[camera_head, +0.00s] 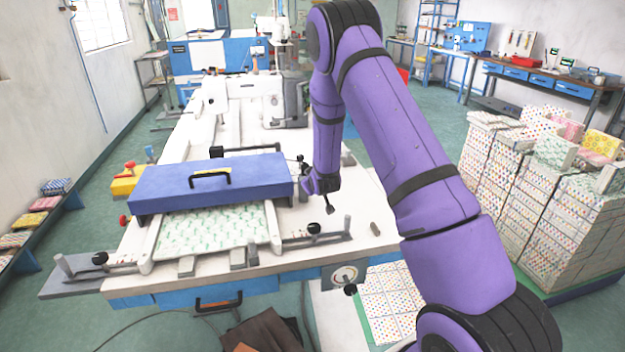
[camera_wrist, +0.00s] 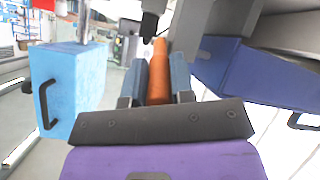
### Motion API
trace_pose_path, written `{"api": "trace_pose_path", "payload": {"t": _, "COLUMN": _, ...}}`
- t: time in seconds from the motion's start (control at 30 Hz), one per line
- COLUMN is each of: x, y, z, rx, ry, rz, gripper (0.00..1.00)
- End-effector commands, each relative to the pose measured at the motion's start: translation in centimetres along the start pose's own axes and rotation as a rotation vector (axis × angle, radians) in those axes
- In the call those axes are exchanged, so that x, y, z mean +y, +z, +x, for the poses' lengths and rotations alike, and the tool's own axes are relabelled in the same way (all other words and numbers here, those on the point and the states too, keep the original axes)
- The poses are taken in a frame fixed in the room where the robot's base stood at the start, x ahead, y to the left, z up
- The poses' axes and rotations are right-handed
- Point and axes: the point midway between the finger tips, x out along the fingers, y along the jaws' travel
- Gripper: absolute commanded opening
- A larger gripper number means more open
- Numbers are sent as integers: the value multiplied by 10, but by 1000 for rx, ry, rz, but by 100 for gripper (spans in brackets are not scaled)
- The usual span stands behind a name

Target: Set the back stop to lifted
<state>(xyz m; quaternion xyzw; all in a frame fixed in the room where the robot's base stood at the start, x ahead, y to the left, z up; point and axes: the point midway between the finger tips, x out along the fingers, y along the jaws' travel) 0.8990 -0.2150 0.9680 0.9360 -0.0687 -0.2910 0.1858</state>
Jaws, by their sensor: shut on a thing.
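My gripper (camera_wrist: 159,78) is shut on an orange handle (camera_wrist: 158,65) in the wrist view, one grey-blue finger on each side of it. A black part (camera_wrist: 152,22) shows just beyond the far end of the handle. In the head view my purple arm reaches down to the right end of a long blue cover (camera_head: 205,182), and the fingers and orange handle cannot be made out there. The cover's side also shows in the wrist view (camera_wrist: 262,75). I cannot tell for sure which part is the back stop, or whether it is lifted or lowered.
A white sheet with green print (camera_head: 212,230) lies on the machine bed in front of the cover. Black knobs (camera_head: 313,228) on rods flank it. A light blue box (camera_wrist: 70,88) stands left in the wrist view. Stacked patterned blocks (camera_head: 545,205) stand at right.

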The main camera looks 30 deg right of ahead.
Motion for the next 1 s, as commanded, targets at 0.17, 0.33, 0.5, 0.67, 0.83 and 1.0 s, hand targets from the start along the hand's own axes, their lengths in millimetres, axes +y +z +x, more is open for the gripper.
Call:
{"api": "trace_pose_path", "payload": {"t": 0.17, "x": -2, "y": 4, "z": 0, "rx": 41, "ry": 21, "rz": 0, "gripper": 0}}
{"api": "trace_pose_path", "payload": {"t": 0.33, "x": -3, "y": 5, "z": 0, "rx": 60, "ry": 31, "rz": 1, "gripper": 0}}
{"api": "trace_pose_path", "payload": {"t": 0.5, "x": -3, "y": 6, "z": 0, "rx": 63, "ry": 33, "rz": 1, "gripper": 0}}
{"api": "trace_pose_path", "payload": {"t": 0.67, "x": -3, "y": 6, "z": 0, "rx": 62, "ry": 33, "rz": 1, "gripper": 0}}
{"api": "trace_pose_path", "payload": {"t": 0.83, "x": -3, "y": 6, "z": 0, "rx": 62, "ry": 32, "rz": 1, "gripper": 48}}
{"api": "trace_pose_path", "payload": {"t": 1.0, "x": -2, "y": 5, "z": 0, "rx": 63, "ry": 33, "rz": 1, "gripper": 49}}
